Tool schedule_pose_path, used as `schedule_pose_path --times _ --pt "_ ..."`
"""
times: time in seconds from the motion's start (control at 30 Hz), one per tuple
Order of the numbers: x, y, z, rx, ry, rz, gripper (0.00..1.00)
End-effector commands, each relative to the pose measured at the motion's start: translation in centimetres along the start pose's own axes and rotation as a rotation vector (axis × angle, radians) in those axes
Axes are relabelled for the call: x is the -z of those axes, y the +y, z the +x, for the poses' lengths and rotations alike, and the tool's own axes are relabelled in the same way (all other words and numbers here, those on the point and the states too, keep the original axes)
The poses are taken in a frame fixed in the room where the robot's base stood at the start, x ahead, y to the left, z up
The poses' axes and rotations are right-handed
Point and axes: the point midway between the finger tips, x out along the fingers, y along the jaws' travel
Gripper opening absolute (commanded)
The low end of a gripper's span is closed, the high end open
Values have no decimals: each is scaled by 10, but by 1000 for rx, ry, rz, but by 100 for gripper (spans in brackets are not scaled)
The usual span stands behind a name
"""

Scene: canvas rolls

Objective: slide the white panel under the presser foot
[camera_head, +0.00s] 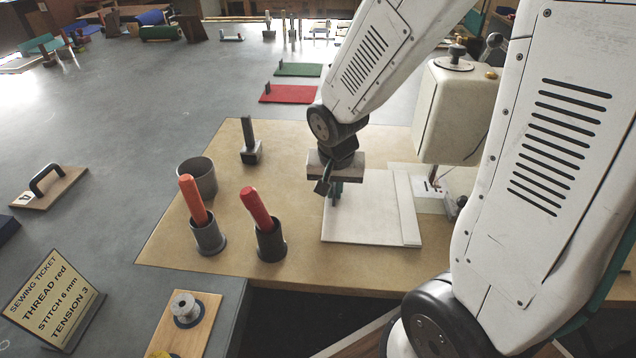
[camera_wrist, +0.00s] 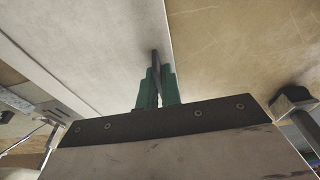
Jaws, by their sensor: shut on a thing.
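The white panel (camera_head: 370,222) lies flat on the tan board, with a raised strip along its right side. It also fills the upper left of the wrist view (camera_wrist: 100,50). My gripper (camera_head: 336,196) is over the panel's left part, fingers pointing down. In the wrist view its green fingers (camera_wrist: 157,88) are shut on a dark upright tab (camera_wrist: 155,62) near the panel's edge. The sewing machine head (camera_head: 458,110) stands right of the panel. The presser foot (camera_head: 432,183) is small and hard to make out above the pale machine bed. The panel's right edge is beside that bed.
Two cups with orange (camera_head: 194,200) and red (camera_head: 256,207) handles stand left of the panel, near a grey cup (camera_head: 198,178) and a dark upright post (camera_head: 249,145). Red (camera_head: 290,94) and green (camera_head: 298,70) panels lie behind. A sewing ticket (camera_head: 55,298) stands front left.

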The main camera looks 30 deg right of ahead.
Motion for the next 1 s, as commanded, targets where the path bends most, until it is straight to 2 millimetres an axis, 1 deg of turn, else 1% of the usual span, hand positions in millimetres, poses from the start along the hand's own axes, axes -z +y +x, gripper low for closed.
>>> schedule_pose_path --times 0.5,0.77,0.8,1.0 --pt "-8 19 -2 0 0 1 0" --pt "-9 20 -2 0 0 0 0" --pt "-9 20 -2 0 0 0 14" --pt "-9 20 -2 0 0 0 15"
